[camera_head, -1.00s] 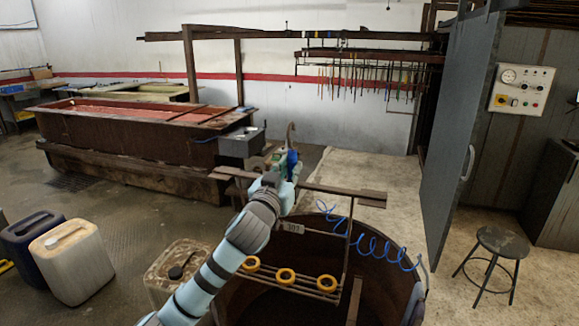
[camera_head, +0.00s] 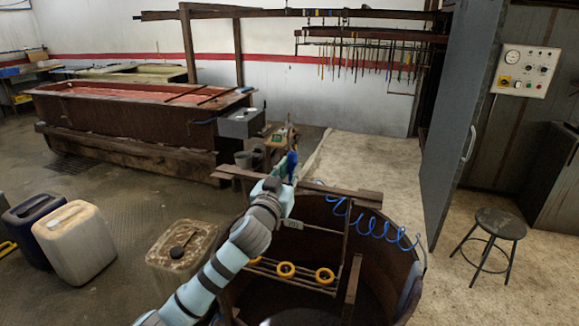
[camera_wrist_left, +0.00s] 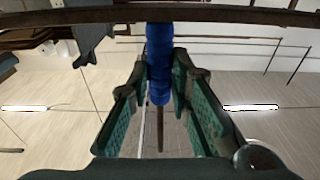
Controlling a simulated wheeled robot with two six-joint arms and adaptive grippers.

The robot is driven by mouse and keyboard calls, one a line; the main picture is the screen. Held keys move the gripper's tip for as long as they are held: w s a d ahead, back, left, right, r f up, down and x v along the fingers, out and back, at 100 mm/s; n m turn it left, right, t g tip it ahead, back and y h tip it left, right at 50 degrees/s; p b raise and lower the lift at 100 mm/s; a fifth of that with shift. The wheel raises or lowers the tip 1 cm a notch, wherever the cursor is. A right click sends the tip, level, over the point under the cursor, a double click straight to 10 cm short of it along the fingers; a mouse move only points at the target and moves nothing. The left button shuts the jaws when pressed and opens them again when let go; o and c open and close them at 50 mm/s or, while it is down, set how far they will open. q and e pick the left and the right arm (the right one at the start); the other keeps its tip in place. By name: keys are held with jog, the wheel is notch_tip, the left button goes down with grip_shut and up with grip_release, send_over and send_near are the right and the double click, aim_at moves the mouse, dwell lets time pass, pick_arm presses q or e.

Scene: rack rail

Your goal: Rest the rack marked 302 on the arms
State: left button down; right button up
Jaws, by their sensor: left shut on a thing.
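My left gripper (camera_head: 287,172) is shut on the blue grip of a rack (camera_head: 286,270) above the round tub (camera_head: 385,255). In the left wrist view, the blue grip (camera_wrist_left: 159,65) stands between the two green finger pads. The rack's thin frame hangs down inside the tub opening and carries yellow rings. Its small tag (camera_head: 293,224) is too blurred to read surely. Brown flat bars (camera_head: 340,194) show on both sides of my gripper; I cannot tell whether the rack touches them. My forearm covers the rack's left part. My right gripper is not in view.
A blue coiled hose (camera_head: 370,225) hangs at the tub's far rim. Canisters (camera_head: 75,243) stand at the left. A stool (camera_head: 498,223) and an open grey door (camera_head: 450,140) are at the right. The pale floor (camera_head: 365,160) behind the tub is clear.

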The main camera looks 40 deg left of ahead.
pick_arm(q)
jog(key=shift+f+b, duration=10.1)
jog(key=shift+f, duration=1.7)
jog(key=shift+s+f, duration=0.1)
jog(key=shift+f, duration=0.1)
jog(key=c, duration=1.1)
grip_release()
jog(key=shift+s+d, duration=0.1)
jog(key=shift+v, duration=5.45)
jog(key=shift+d+r, duration=0.1)
